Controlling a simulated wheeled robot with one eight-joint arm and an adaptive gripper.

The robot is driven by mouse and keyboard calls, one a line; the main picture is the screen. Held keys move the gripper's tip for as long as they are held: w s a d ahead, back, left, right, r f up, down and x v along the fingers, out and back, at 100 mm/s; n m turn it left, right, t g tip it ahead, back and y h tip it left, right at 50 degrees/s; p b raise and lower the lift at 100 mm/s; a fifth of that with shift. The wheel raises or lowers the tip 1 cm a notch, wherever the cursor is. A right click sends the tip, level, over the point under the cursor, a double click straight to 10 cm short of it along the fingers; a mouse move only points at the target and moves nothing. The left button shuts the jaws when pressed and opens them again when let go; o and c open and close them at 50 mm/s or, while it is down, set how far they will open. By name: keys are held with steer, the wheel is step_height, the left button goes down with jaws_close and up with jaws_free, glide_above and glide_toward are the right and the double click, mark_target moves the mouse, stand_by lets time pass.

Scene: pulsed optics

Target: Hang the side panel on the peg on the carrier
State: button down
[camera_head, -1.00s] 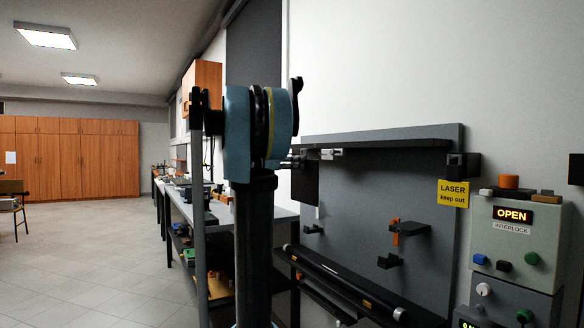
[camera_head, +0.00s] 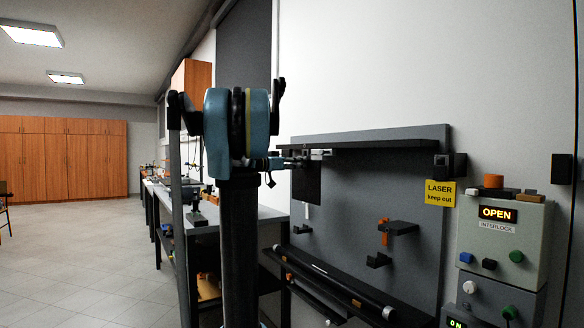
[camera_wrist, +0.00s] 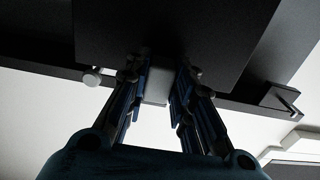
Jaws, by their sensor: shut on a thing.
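The side panel (camera_head: 307,184) is a dark flat plate hanging upright from my gripper (camera_head: 284,163), in front of the left part of the grey wall board. In the wrist view the panel (camera_wrist: 165,28) fills the upper middle, and my gripper (camera_wrist: 157,78) is shut on its pale grey tab (camera_wrist: 156,91). A small light-coloured fitting, perhaps the carrier (camera_head: 320,154), sits under the top ledge right beside the panel's upper edge. I cannot tell whether they touch. I cannot make out the peg for certain.
A dark ledge (camera_head: 390,144) runs along the top of the wall board (camera_head: 345,215). Black brackets (camera_head: 398,227) stick out lower down, above a long dark rail (camera_head: 330,277). A control box (camera_head: 502,240) stands at the right. The floor at the left is clear.

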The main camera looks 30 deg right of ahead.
steer(key=shift+w+d+f, duration=0.1)
steer(key=shift+d+f, duration=0.05)
steer(key=shift+d, duration=1.15)
steer(key=shift+d+f, duration=0.15)
steer(key=shift+d, duration=0.15)
steer(key=shift+f, duration=0.3)
stand_by(0.5)
steer(key=c, duration=1.3)
jaws_free()
steer(key=shift+d, duration=0.1)
steer(key=s+a, duration=0.1)
steer(key=a, duration=1.1)
steer(key=shift+f, duration=0.15)
